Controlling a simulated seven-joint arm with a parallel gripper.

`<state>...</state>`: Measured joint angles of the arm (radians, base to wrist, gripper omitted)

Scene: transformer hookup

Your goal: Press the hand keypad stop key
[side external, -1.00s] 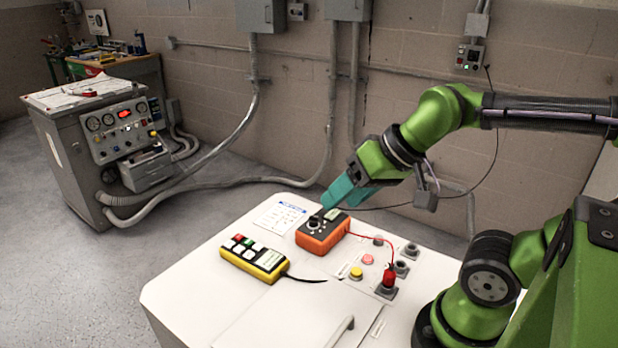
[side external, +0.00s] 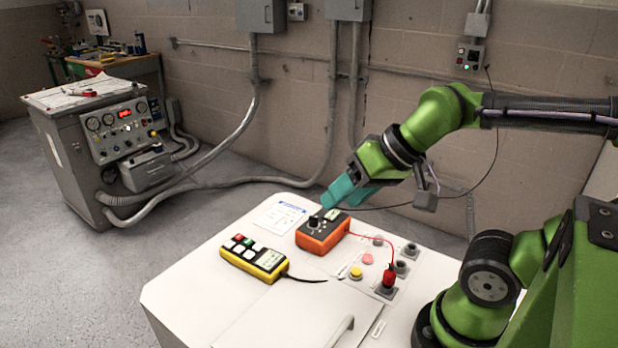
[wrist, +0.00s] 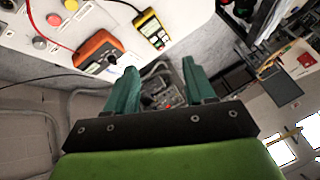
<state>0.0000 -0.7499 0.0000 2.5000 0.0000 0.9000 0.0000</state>
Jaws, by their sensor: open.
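The hand keypad (side external: 254,258) is a yellow and black box lying on the white cabinet top, with a small group of keys at its far left end. One key is red (side external: 239,237), and green and white ones sit beside it. The keypad also shows in the wrist view (wrist: 152,29), at the top, where its key labels are too small to read. My gripper (side external: 333,200) has teal fingers, open and empty in the wrist view (wrist: 160,84). It hovers above and behind the orange meter, to the right of the keypad and apart from it.
The orange meter (side external: 318,238) with a black knob sits right of the keypad, its red lead running to a red plug (side external: 389,277). Yellow and red buttons and grey sockets stand nearby. A paper sheet (side external: 279,216) lies behind. The cabinet's front left is clear.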

